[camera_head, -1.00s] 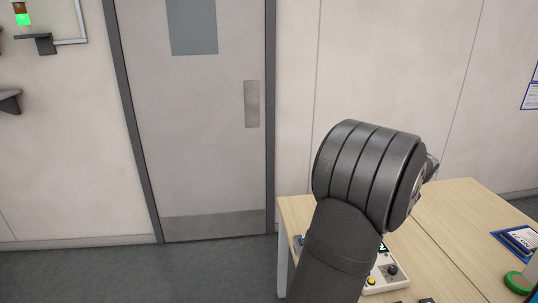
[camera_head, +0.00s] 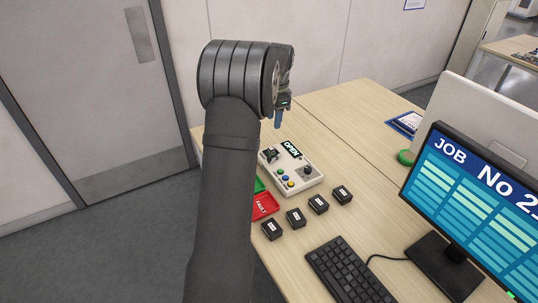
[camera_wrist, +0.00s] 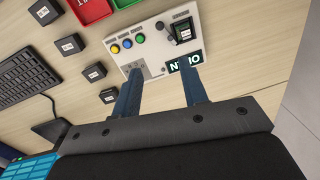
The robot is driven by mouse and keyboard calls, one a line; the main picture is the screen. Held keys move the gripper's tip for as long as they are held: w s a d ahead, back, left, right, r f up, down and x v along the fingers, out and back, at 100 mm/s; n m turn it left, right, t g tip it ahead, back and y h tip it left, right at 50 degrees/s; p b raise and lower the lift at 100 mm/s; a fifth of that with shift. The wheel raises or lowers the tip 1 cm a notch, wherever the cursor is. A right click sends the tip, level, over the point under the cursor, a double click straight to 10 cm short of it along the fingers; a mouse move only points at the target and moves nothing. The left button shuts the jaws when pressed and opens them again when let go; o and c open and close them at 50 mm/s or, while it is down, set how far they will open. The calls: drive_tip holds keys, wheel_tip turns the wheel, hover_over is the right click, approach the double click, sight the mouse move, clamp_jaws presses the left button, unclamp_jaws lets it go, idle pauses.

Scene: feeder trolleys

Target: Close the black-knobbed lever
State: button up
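A pale control box (camera_head: 298,186) on the wooden table carries an OPEN sign (camera_head: 291,149), coloured buttons and black controls. A black switch-like block (camera_head: 270,155) sits at the left. In the wrist view the control box (camera_wrist: 150,52) appears upside down, with the black block (camera_wrist: 183,31); the grey-plate knob seems hidden behind a finger. My gripper (camera_head: 279,117) is above the box's far edge. In the wrist view my gripper (camera_wrist: 162,88) has its blue fingers apart, with nothing between them.
A red tray (camera_head: 263,206) and a green tray lie left of the box. Several small black labelled blocks (camera_head: 318,204) stand in front of it. A keyboard (camera_head: 348,270) and monitor (camera_head: 470,205) are at the right. Bare table lies behind the box.

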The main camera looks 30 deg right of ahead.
drive_tip(key=w+n+g, duration=0.1)
drive_tip(key=w+n, duration=0.1)
drive_tip(key=n, duration=0.3)
approach(270, 157)
wheel_tip(270, 157, down, 9)
drive_tip(key=shift+w+a+r, duration=0.1)
drive_tip(key=shift+a, duration=0.05)
clamp_jaws()
